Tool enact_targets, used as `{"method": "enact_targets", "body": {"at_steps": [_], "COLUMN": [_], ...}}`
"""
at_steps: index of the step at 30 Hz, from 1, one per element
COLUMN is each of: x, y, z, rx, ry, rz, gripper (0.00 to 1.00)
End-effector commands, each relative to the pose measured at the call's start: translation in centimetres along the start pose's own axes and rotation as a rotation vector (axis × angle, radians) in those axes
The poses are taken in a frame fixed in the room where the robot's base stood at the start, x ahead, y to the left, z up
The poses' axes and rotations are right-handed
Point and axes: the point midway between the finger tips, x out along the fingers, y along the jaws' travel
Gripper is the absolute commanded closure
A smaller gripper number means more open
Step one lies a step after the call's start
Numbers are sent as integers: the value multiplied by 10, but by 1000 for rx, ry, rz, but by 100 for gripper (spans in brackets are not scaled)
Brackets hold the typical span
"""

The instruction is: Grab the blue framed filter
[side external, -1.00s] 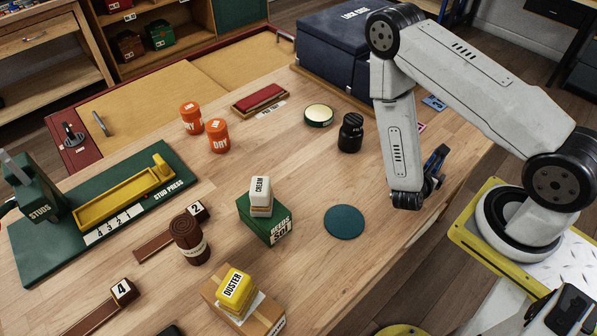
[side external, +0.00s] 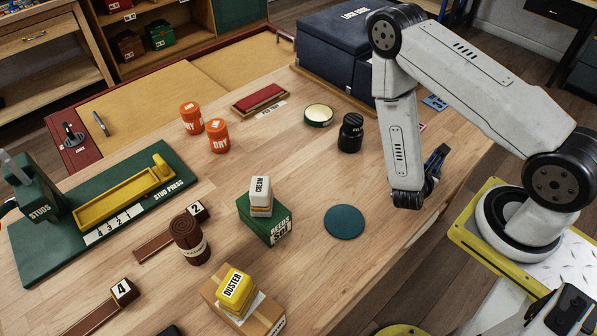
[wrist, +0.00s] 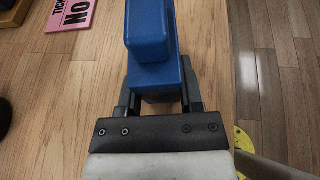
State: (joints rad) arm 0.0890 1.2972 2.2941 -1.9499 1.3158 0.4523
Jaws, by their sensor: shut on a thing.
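The blue framed filter (wrist: 152,32) appears in the wrist view as a blue block with a raised upper part, between the two dark fingers of my gripper (wrist: 158,88). The fingers are shut on its near end. In the side external view my gripper (side external: 434,178) is low at the right edge of the table, partly hidden by my wrist. A small strip of the blue filter (side external: 441,151) shows there. Whether it is clear of the tabletop cannot be told.
A pink card (wrist: 72,15) lies at the wrist view's upper left. A black jar (side external: 350,133) and a teal disc (side external: 344,222) stand left of my gripper. A dark blue case (side external: 335,55) is behind. The table edge (side external: 462,197) is close on the right.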

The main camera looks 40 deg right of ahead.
Motion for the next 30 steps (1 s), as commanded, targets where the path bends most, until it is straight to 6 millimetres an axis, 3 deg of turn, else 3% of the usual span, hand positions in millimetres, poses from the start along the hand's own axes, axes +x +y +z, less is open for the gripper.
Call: {"method": "enact_targets", "body": {"at_steps": [17,30], "x": [-4,-21], "y": [0,1], "z": [10,51], "rx": [1,3], "ry": [-1,-2], "rz": [0,1], "gripper": [100,100]}}
